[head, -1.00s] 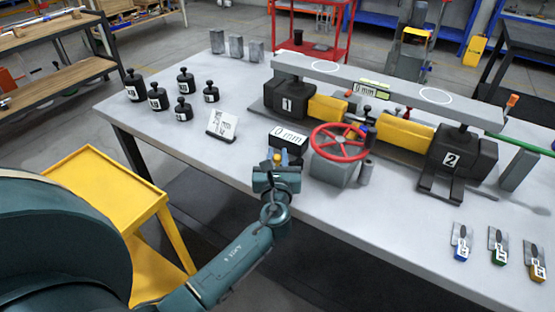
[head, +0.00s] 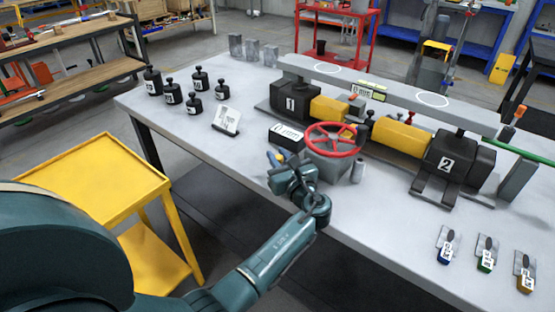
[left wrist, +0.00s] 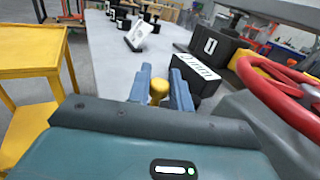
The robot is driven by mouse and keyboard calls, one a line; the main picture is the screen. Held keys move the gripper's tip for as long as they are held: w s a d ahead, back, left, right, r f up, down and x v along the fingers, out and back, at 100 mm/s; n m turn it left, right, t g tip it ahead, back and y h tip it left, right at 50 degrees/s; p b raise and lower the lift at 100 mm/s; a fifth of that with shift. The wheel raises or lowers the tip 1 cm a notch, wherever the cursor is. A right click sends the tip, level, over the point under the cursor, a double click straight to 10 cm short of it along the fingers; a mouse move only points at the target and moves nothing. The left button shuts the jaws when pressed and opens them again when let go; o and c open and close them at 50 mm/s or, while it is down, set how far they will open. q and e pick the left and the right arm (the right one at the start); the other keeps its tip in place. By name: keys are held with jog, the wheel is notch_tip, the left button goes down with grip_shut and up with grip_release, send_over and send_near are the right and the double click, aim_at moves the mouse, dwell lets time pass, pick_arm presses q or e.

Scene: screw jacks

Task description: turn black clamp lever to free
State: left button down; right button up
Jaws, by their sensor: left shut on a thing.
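My left gripper (head: 276,161) is at the table's front edge, left of the red handwheel. In the left wrist view its blue fingers (left wrist: 161,88) are shut on a yellow ball knob (left wrist: 158,87). Whatever the knob is fixed to is hidden by the fingers and the gripper body, so I cannot tell whether it belongs to the black clamp lever. No black lever shows clearly. The red handwheel (head: 335,139) stands on a grey block just right of the gripper. A black box with a white display (head: 287,136) is just beyond the fingers. My right gripper is not in view.
Black jack blocks 1 (head: 287,100) and 2 (head: 452,160) carry a long grey beam (head: 400,91). Several black weights (head: 172,92) and a white card (head: 226,121) stand at the left. Tagged gauges (head: 486,252) lie front right. A yellow cart (head: 85,185) stands left of the table.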

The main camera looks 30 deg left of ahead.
pick_arm(q)
jog(key=shift+s+d+n+g+y, duration=0.1)
jog(key=shift+d+n+g+y, duration=0.2)
jog(key=shift+n+g+y, duration=0.4)
jog(key=c, duration=1.3)
grip_release()
